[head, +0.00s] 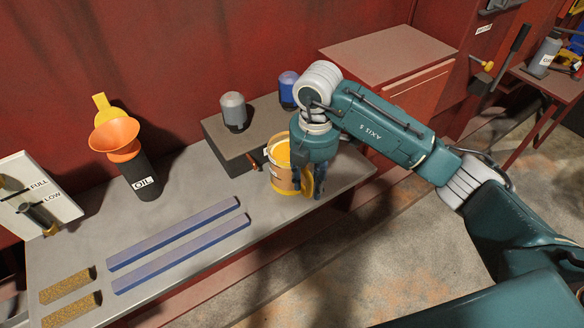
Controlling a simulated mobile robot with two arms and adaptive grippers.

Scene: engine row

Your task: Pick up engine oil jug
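A dark container labelled OIL (143,178) stands upright on the grey bench at left, with an orange funnel (116,137) on its top. A grey jug (543,58) with a white label stands on a separate table at the far right; its lettering is too small to read. My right gripper (309,186) points down at the bench's right end, beside a yellow bucket (282,178) and far from both containers. A yellow round piece shows at its dark fingers; whether they grip it is unclear. My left gripper is out of view.
Two blue bars (182,249) and two cork-like blocks (70,291) lie on the bench (215,277). A dark box (233,137) carries a grey and a blue canister. A FULL/LOW panel (38,193) stands at left. A red cabinet (390,50) stands behind my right arm.

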